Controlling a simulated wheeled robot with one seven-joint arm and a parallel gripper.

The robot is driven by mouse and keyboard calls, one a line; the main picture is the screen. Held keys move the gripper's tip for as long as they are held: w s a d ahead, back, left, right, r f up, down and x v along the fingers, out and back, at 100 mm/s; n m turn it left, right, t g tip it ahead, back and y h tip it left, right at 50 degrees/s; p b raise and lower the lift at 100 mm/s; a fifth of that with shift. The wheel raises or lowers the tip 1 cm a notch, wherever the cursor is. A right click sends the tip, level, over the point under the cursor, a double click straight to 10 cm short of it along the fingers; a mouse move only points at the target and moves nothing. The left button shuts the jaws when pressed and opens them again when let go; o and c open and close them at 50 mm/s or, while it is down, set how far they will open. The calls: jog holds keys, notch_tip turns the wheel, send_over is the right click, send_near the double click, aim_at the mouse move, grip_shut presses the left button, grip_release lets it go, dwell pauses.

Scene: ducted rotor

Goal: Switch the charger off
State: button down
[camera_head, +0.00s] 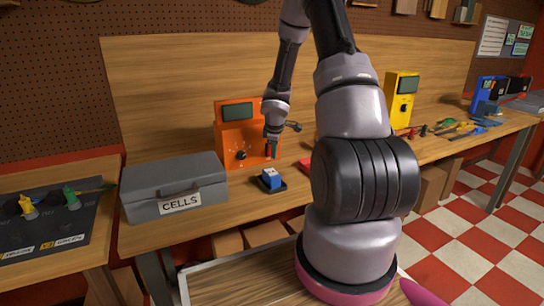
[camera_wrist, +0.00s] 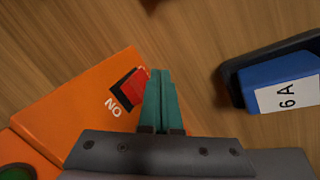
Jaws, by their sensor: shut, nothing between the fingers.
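The charger looks to be the orange box (camera_head: 228,132) with a dark screen and a black knob, standing on the bench. In the wrist view its orange face (camera_wrist: 75,105) carries a red rocker switch (camera_wrist: 131,84) in a dark frame, with "ON" printed beside it, upside down in this view. My gripper (camera_wrist: 160,74) is shut and empty, its teal fingers close together just right of the rocker. I cannot tell whether they touch it. In the head view my gripper (camera_head: 271,151) is in front of the charger's right part and hides some of it.
A blue cell (camera_head: 270,178) sits in a black holder just in front of the charger; its label (camera_wrist: 288,95) shows in the wrist view. A grey CELLS box (camera_head: 172,178) stands to the left. A yellow device (camera_head: 402,88) and loose tools are further right.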

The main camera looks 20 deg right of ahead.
jog(key=shift+s+r, duration=0.1)
jog(key=shift+s, duration=0.15)
jog(key=shift+s+d+r, duration=0.1)
jog(key=shift+s+r, duration=0.25)
jog(key=shift+s, duration=0.4)
jog(key=shift+s+a+r, duration=0.1)
jog(key=shift+s+r, duration=0.25)
jog(key=shift+s, duration=0.4)
jog(key=shift+s+d+r, duration=0.1)
jog(key=shift+s+r, duration=0.25)
jog(key=shift+s, duration=0.4)
jog(key=s+a+r+m+t+h, duration=0.1)
jog(key=s+r+m, duration=0.3)
jog(key=r, duration=0.7)
jog(key=s+a+r+m+h, duration=0.1)
jog(key=s+r+m, duration=0.25)
jog(key=r, duration=0.75)
jog(key=s+a+r+m+t+y, duration=0.1)
jog(key=s+a+r+m+y, duration=0.2)
jog(key=s, duration=0.6)
jog(key=s+a+r+m+t+y, duration=0.1)
jog(key=s+a+r+m, duration=0.3)
jog(key=s+a+r, duration=0.4)
jog(key=shift+s+a+r+y, duration=0.15)
jog(key=shift+s+a+y, duration=0.4)
jog(key=shift+a+y, duration=0.45)
